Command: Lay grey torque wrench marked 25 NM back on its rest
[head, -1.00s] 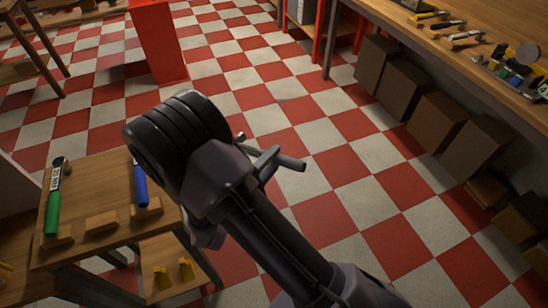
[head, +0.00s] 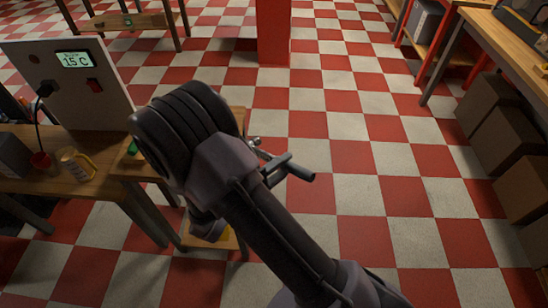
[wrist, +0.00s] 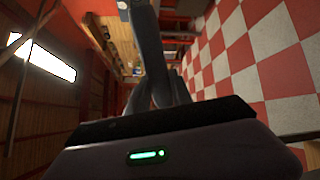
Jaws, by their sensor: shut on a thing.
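My gripper (wrist: 165,95) is shut on the grey torque wrench (wrist: 148,40), which stands up from between the fingers in the wrist view. In the head view the wrench's grey handle (head: 298,172) sticks out to the right of my arm, over the checkered floor. The 25 NM marking cannot be read. My arm hides the jaws in the head view and covers most of the small wooden table at the left. Only a bit of green (head: 131,150), perhaps a green handle, shows there. No rest can be made out now.
A white panel (head: 104,85) with a 15 C display stands on a wooden bench (head: 95,195) at the left, near a jar (head: 75,163). A red pillar (head: 273,30) is ahead. Brown boxes (head: 500,135) line the right. The floor between is clear.

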